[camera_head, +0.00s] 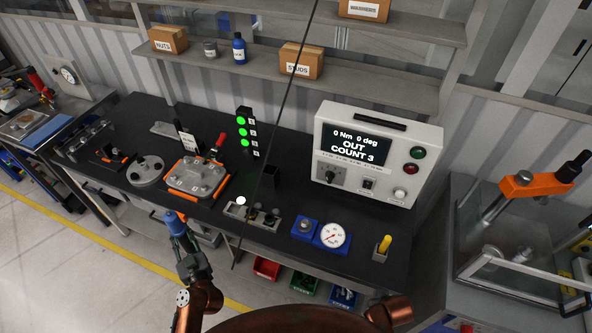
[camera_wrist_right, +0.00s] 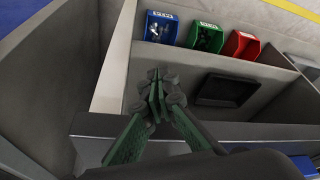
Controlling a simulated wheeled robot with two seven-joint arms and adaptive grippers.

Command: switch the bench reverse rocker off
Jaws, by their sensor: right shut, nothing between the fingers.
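The controller box (camera_head: 390,145) stands at the right end of the bench; its screen reads "0 Nm 0 deg OUT COUNT 3". A small dark rocker (camera_head: 368,184) sits low on its front, between a knob and a pale button; its position is too small to read. My right gripper (camera_wrist_right: 156,95) shows in the wrist view, shut and empty, below bench level near the bins; it is out of the head view.
The black bench top (camera_head: 292,190) carries a fixture plate (camera_head: 196,178), a dial gauge (camera_head: 332,235) and a green light stack (camera_head: 245,132). A thin dark line crosses the head view. Red, green and blue bins (camera_wrist_right: 161,27) sit below the bench.

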